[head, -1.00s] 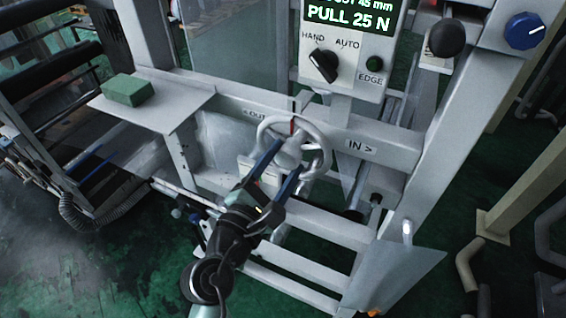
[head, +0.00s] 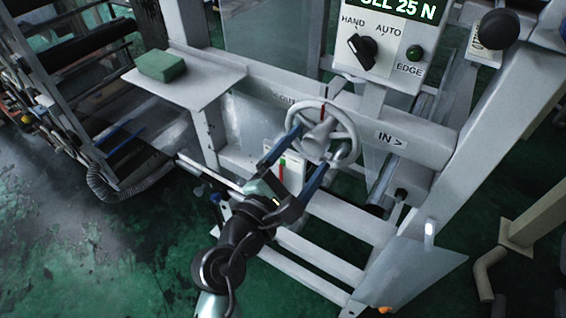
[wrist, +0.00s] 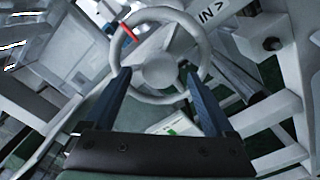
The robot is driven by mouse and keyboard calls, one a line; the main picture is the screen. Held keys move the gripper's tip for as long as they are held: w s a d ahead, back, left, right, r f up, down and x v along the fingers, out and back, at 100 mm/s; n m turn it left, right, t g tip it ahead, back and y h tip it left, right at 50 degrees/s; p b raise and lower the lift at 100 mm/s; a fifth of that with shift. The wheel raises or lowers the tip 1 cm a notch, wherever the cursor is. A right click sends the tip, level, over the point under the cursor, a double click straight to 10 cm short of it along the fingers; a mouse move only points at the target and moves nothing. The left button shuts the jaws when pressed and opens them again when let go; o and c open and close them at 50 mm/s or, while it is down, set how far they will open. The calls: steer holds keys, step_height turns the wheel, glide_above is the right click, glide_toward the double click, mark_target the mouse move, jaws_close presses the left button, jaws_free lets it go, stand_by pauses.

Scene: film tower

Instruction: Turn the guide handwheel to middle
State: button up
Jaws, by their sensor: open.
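The guide handwheel (head: 350,120) is a white spoked wheel with a raised hub on the machine's cross beam. A red mark (head: 323,111) sits at the top of its rim in the head view, close to a dark line on the beam. In the wrist view the handwheel (wrist: 193,33) fills the upper middle, with the red mark (wrist: 129,33) at its upper left. My gripper (head: 309,150) is open in front of the wheel's lower part, its two blue fingers spread apart. In the wrist view the gripper (wrist: 160,80) points at the wheel; contact with the rim is unclear.
The beam carries an "IN >" label (head: 391,138) right of the wheel and a partly hidden "OUT" label left. A control panel (head: 385,72) with a HAND/AUTO knob (head: 362,47) stands above. A green block (head: 161,67) lies on a shelf (head: 207,85) at left.

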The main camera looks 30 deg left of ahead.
steer(key=s+b, duration=0.2)
steer(key=s, duration=0.9)
steer(key=shift+s+a+b, duration=0.15)
steer(key=shift+a+b, duration=0.05)
steer(key=shift+b, duration=0.2)
steer(key=w+d+r+m+t, duration=0.2)
steer(key=w+d+r+m, duration=0.25)
steer(key=r+m, duration=0.45)
steer(key=w+d+r+m+t, duration=0.2)
steer(key=w+d+r+m, duration=0.4)
steer(key=r, duration=0.5)
steer(key=s+d+r+m+t, duration=0.2)
steer(key=s+d+r+m, duration=0.1)
steer(key=r, duration=0.6)
steer(key=s+d+r+m+t, duration=0.3)
steer(key=s+r+m, duration=0.2)
steer(key=r+m, duration=0.3)
step_height(320, 180, up, 2)
steer(key=shift+d+r+m+y, duration=0.1)
steer(key=shift+d+m+y, duration=0.1)
steer(key=shift+m+y, duration=0.1)
